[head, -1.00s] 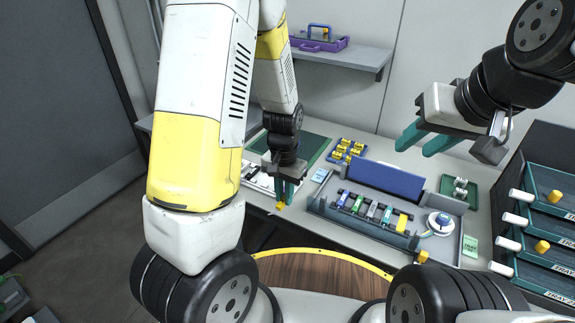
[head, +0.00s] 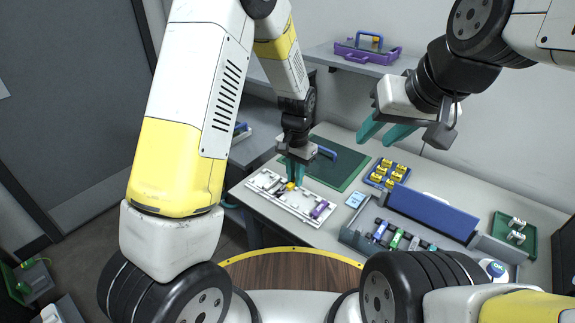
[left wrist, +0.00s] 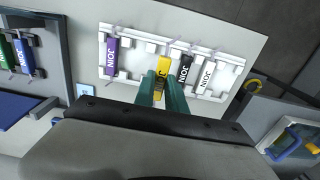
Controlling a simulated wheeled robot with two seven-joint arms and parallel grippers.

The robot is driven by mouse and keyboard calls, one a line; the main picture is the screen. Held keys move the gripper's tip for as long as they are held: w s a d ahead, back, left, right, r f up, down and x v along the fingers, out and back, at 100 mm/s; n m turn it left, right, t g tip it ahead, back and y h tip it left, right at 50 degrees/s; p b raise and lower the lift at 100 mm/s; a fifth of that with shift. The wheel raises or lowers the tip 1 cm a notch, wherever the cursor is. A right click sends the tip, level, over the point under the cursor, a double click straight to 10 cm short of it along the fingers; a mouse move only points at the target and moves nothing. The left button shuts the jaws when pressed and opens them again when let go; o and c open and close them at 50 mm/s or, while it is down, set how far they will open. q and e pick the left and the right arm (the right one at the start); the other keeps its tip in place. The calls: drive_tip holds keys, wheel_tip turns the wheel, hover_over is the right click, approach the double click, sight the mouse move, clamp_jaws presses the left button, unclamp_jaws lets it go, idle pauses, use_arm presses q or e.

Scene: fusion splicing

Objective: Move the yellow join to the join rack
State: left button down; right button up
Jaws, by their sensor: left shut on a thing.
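The yellow join (left wrist: 161,80) is between the teal fingers of my left gripper (left wrist: 161,92) in the left wrist view. In the head view my left gripper (head: 293,172) points down with the yellow join (head: 291,187) at its tips, over the white rack (head: 262,189). The rack holds a purple join (left wrist: 111,57), a black join (left wrist: 185,70) and a white join (left wrist: 205,75). The yellow join lies between the purple and black ones, at the rack; I cannot tell if it is fully seated. My right gripper (head: 383,131) is open and empty, raised above the table.
A grey tray (head: 356,238) with blue and green joins stands right of the rack. A purple carrier (head: 366,52) sits on the shelf.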

sight(294, 198)
use_arm(q)
drive_tip(key=shift+f, duration=2.15)
drive_tip(key=shift+f, duration=0.55)
drive_tip(key=c, duration=1.3)
unclamp_jaws()
